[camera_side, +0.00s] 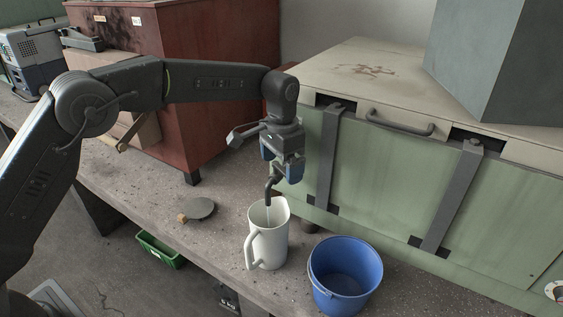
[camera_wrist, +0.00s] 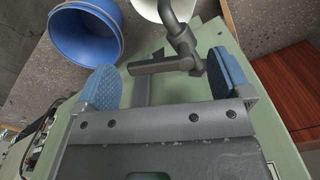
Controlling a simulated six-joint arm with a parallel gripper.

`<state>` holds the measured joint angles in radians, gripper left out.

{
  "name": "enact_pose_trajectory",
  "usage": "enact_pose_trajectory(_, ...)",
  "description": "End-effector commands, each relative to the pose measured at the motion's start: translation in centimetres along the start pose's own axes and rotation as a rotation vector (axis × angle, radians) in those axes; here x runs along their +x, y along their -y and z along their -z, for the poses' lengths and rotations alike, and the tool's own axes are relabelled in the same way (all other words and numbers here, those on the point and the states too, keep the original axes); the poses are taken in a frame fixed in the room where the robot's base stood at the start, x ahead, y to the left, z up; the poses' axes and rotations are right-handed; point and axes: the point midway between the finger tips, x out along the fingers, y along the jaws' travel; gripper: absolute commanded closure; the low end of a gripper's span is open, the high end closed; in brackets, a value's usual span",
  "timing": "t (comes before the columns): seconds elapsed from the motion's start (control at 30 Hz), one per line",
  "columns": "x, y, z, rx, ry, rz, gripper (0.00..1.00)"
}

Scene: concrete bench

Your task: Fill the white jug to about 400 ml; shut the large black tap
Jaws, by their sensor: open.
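The white jug (camera_side: 267,238) stands upright on the bench under the spout of the large black tap (camera_side: 271,184). A thin pale streak below the spout, apparently water, runs into the jug; the level inside cannot be read. My gripper (camera_side: 281,164) is at the tap, with its blue-padded fingers apart. In the wrist view my gripper (camera_wrist: 165,82) is open, and the black tap's lever (camera_wrist: 158,67) lies crosswise between the fingers, not clamped. Part of the jug (camera_wrist: 160,8) shows at the top of that view. The tap's upper part is hidden in the side view.
A blue bucket (camera_side: 345,284) stands right of the jug, near the bench's front edge. A round grey disc (camera_side: 200,208) lies left of the jug. The green cabinet (camera_side: 390,190) with metal straps is close behind the tap. A red-brown cabinet (camera_side: 215,110) stands behind my arm.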

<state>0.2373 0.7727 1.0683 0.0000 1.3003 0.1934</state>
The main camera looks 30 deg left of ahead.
Motion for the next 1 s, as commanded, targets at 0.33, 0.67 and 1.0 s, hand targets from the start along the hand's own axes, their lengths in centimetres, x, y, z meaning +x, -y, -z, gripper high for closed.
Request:
enact_pose_trajectory(0.33, -0.02, 0.00, 0.00, 0.000, 0.000, 0.000, 0.29)
enact_pose_trajectory(0.67, -0.04, -0.04, 0.02, -0.006, 0.000, -0.001, 0.53)
enact_pose_trajectory(1.0, -0.05, 0.07, 0.80, -0.304, 0.000, -0.001, 0.53)
